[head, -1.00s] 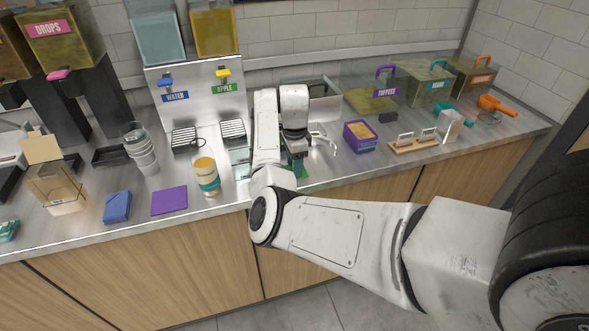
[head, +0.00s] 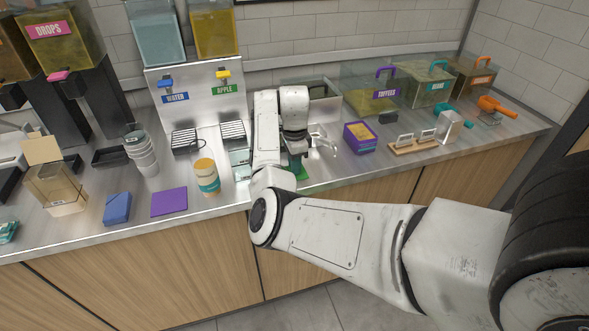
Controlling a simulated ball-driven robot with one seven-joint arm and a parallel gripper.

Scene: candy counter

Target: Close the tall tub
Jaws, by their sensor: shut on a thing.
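A tall round tub (head: 206,177) with a teal and white band stands upright on the counter, left of my arm. Its top looks orange-tan, and I see no separate lid on it. My gripper (head: 297,158) points down at the counter to the right of the tub, apart from it, and is largely hidden by my own arm. It is shut on a small green thing (head: 299,169), of which only part shows; its shape is unclear.
A purple mat (head: 169,201), a blue block (head: 117,207) and stacked cups (head: 142,152) lie left. The drink dispenser (head: 198,99) is behind. Bare counter lies in front of the purple tub.

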